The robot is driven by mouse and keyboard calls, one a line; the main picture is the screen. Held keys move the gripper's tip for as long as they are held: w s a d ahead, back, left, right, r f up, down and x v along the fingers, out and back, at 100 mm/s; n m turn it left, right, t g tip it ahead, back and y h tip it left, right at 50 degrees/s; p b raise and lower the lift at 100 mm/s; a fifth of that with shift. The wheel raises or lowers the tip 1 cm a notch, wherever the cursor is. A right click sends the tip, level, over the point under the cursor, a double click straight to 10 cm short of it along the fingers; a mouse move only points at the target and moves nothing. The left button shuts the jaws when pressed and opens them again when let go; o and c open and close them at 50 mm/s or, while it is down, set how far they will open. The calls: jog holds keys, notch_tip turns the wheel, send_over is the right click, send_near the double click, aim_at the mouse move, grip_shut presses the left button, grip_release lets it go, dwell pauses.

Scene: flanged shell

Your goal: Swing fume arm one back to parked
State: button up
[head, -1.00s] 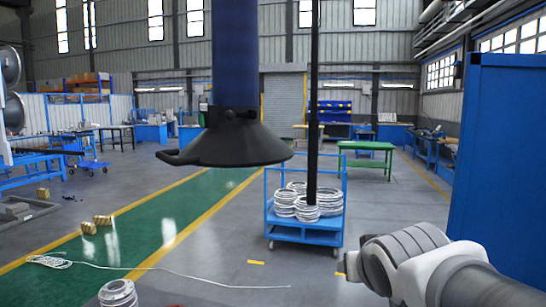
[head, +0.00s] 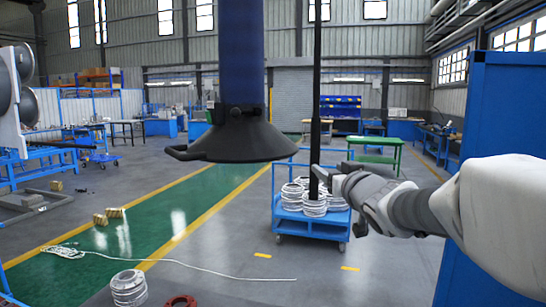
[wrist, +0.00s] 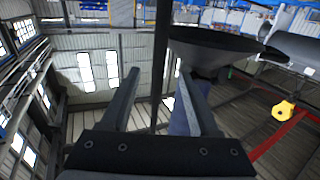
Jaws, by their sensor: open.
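The fume arm hangs from above in the head view as a thick blue hose (head: 241,55) ending in a wide black conical hood (head: 237,138). A short black handle (head: 180,152) sticks out from the hood's left rim. My gripper (head: 322,172) is to the right of the hood and slightly lower, apart from it. In the wrist view my gripper (wrist: 159,72) has its two fingers spread with nothing held between them. The hood (wrist: 215,48) shows there beyond the right finger, which partly covers the hose.
A thin black vertical pole (head: 315,90) stands right of the hood, close to my gripper in the picture. A blue cart (head: 300,228) with several white flanged rings is behind. A tall blue cabinet (head: 500,130) is at right. The green walkway at left is mostly clear.

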aim_at(311, 157)
jog(key=w+p, duration=0.1)
jog(key=w, duration=0.3)
jog(key=w+a+p, duration=0.1)
jog(key=w, duration=0.4)
jog(key=w+a, duration=0.1)
jog(key=w, duration=0.3)
jog(key=shift+w+a+p, duration=0.1)
jog(key=shift+w+p, duration=0.25)
jog(key=shift+p, duration=0.05)
jog(key=shift+c, duration=0.4)
grip_shut()
dwell(0.5)
